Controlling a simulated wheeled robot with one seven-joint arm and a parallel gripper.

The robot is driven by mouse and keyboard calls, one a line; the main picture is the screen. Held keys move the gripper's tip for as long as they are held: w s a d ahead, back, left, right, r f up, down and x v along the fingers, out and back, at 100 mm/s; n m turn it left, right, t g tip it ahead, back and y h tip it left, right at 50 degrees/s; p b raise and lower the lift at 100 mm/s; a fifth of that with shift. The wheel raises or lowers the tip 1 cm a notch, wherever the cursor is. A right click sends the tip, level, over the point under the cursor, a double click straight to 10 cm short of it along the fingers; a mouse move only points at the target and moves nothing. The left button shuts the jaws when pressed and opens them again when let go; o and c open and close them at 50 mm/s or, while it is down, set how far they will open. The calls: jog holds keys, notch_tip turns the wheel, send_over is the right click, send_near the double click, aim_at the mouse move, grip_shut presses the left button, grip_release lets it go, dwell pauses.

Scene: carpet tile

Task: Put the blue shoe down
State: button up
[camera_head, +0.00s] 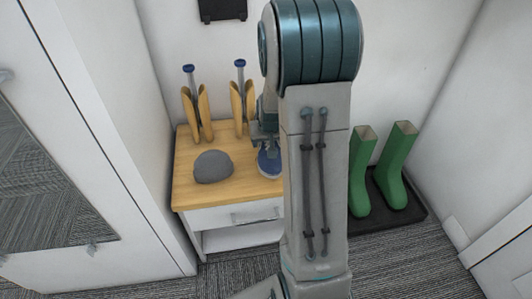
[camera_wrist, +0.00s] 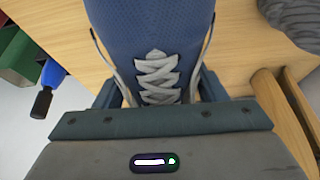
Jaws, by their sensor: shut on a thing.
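The blue shoe (camera_head: 269,162) is at the right part of the wooden cabinet top (camera_head: 230,193), partly hidden behind my arm in the head view. In the wrist view the blue shoe (camera_wrist: 150,28) fills the upper middle, with its grey laces toward my gripper. My gripper (camera_wrist: 158,88) is shut on the shoe, one finger on each side of it. In the head view my gripper (camera_head: 264,138) is just above and behind the shoe. The shoe is at or close to the wooden top; I cannot tell if its sole touches.
A grey cap (camera_head: 213,167) lies left of the shoe. Two wooden shoe trees with blue knobs (camera_head: 196,105) stand at the back of the top. Green boots (camera_head: 396,165) stand on a black tray (camera_head: 414,209) to the right. Bare wood shows at the front.

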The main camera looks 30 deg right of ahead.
jog(key=shift+w+a+f, duration=0.15)
jog(key=shift+a+f, duration=0.1)
jog(key=shift+f, duration=0.05)
jog(key=shift+f+b, duration=1)
jog(key=shift+f, duration=0.85)
jog(key=shift+f, duration=0.2)
jog(key=o, duration=1.1)
jog(key=shift+o, duration=0.2)
jog(key=shift+r, duration=0.1)
